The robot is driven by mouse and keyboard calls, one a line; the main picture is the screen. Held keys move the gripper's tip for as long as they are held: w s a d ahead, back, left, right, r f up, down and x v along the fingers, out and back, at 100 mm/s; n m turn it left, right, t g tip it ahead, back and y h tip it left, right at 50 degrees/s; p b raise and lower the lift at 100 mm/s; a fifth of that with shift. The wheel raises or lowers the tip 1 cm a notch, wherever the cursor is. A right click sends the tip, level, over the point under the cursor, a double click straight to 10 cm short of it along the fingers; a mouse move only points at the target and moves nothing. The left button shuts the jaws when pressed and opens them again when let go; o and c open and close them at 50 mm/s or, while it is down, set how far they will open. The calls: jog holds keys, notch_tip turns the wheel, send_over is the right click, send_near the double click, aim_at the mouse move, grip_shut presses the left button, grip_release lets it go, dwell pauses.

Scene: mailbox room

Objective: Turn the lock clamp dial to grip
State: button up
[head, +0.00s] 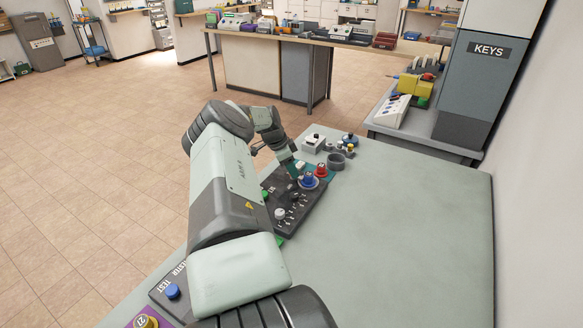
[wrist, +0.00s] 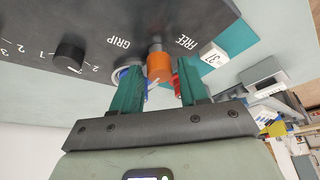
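In the wrist view an orange knob (wrist: 159,68) on a grey shaft stands on the dark panel (wrist: 100,22), between the printed words GRIP and FREE. My gripper (wrist: 160,78) has its two teal fingers spread, one on each side of the orange knob. A narrow gap seems to show at the right finger; contact on the left cannot be told. In the head view my gripper (head: 297,170) is low over the far end of the panel (head: 294,205), and a bit of the orange knob (head: 300,165) shows beside it.
A blue knob (head: 309,181) and a red knob (head: 320,170) stand close to my gripper. A black knob (wrist: 70,52) with numbers is on the panel. A grey ring-shaped cup (head: 336,161) and a white box (head: 313,144) stand beyond. The table's right side (head: 400,230) is clear.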

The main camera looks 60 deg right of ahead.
jog(key=shift+o, duration=0.7)
jog(key=v, duration=1)
jog(key=shift+r, duration=0.4)
jog(key=shift+a, duration=0.1)
